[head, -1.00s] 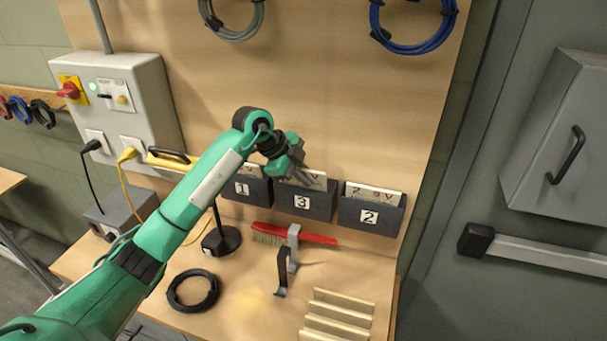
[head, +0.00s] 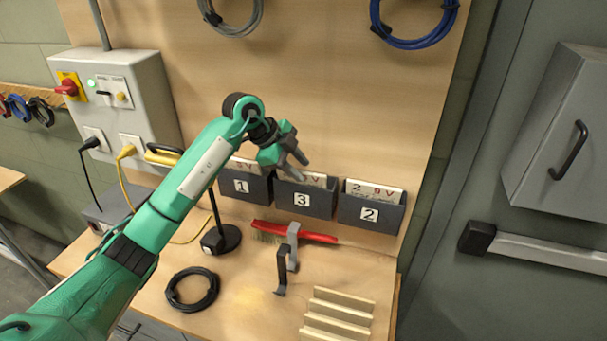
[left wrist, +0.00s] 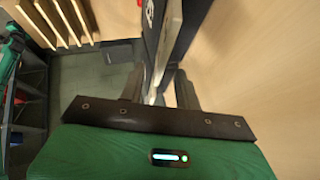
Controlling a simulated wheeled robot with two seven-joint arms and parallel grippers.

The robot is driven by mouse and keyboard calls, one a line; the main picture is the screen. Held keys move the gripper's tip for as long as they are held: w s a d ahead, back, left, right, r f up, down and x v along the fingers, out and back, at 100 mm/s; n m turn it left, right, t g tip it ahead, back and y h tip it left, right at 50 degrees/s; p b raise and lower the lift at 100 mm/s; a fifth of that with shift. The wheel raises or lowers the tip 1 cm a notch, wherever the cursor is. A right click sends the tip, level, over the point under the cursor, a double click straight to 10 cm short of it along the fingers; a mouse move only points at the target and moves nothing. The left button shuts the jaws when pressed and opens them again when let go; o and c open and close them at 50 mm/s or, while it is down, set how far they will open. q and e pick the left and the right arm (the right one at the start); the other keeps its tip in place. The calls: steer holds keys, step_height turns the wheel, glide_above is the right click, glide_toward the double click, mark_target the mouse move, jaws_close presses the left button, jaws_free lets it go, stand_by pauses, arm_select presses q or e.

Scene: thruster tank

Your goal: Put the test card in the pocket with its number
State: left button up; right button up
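Three dark pockets hang in a row on the wooden board: pocket 1 (head: 256,190), pocket 3 (head: 320,206) and pocket 2 (head: 390,222). A white card stands in each: one in pocket 1 (head: 242,166), one in pocket 3 (head: 317,180) and one marked 2 in pocket 2 (head: 374,191). My left gripper (head: 301,171) is just above the left part of pocket 3, fingers apart. In the left wrist view, a pale card edge (left wrist: 172,38) and a dark pocket wall lie just beyond the open fingers (left wrist: 162,90). My right gripper is not in view.
On the bench lie a red brush (head: 305,236), a black cable coil (head: 193,290), a black stand (head: 221,238) and a slotted wooden rack (head: 338,317). A switch box (head: 120,105) is at left. Cable loops hang above the pockets.

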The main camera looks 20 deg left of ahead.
arm_select(q)
steer(key=b+v, duration=0.3)
steer(key=v, duration=0.8)
steer(key=shift+f, duration=0.1)
